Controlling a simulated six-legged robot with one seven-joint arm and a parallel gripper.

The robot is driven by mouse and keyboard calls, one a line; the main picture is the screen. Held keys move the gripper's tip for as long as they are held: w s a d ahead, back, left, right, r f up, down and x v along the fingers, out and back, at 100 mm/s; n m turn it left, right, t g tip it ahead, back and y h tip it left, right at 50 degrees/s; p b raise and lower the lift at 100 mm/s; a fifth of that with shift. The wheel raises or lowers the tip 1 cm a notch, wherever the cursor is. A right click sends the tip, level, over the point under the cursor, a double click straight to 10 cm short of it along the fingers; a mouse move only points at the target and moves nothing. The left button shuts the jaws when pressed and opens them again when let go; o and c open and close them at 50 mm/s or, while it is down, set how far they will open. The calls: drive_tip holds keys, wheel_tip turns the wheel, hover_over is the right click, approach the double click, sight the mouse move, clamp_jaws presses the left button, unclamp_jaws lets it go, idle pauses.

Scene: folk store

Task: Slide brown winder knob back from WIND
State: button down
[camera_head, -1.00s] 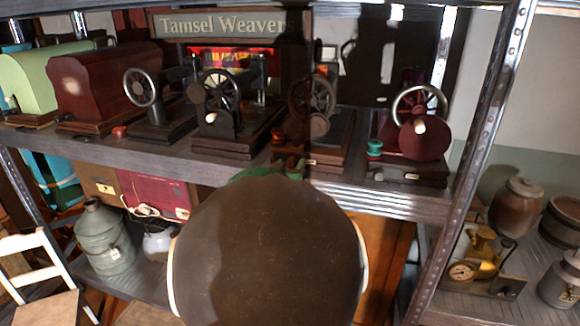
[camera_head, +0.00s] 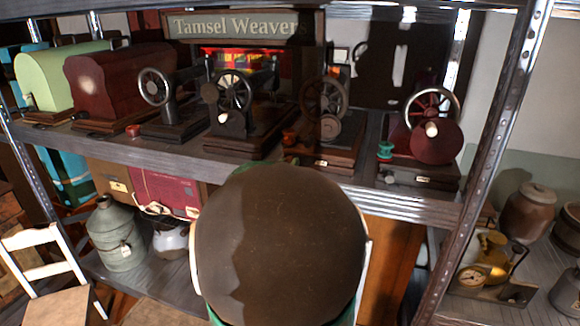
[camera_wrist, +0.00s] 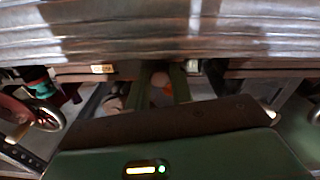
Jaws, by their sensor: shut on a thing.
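The brown winder knob (camera_head: 290,138) shows at the front left of the brown machine (camera_head: 325,105), third from the left among the wheeled machines on the shelf. In the wrist view, which looks upside down, my gripper's green fingers (camera_wrist: 162,88) are shut around a small brownish round thing (camera_wrist: 160,79), which sits where this knob is. The contact is small and dim. In the head view my round brown arm part hides most of the gripper; only a bit of green shows above it. No WIND mark is readable.
A red machine (camera_head: 436,138) with a teal knob (camera_head: 385,150) stands to the right. Dark machines (camera_head: 231,115) stand to the left. The shelf's front edge (camera_head: 395,202) runs below, with a metal upright (camera_head: 490,130) at right. A milk can (camera_head: 117,240) stands lower left.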

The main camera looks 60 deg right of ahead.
drive_tip(key=c, duration=1.6)
unclamp_jaws()
drive_tip(key=shift+w, duration=0.25)
drive_tip(key=o, duration=0.4)
drive_tip(key=shift+w+d+f, duration=0.1)
drive_tip(key=shift+w, duration=0.1)
drive_tip(key=shift+c, duration=0.2)
drive_tip(key=s+a, duration=0.2)
drive_tip(key=a, duration=1.2)
drive_tip(key=shift+s, duration=0.35)
drive_tip(key=shift+w, duration=0.1)
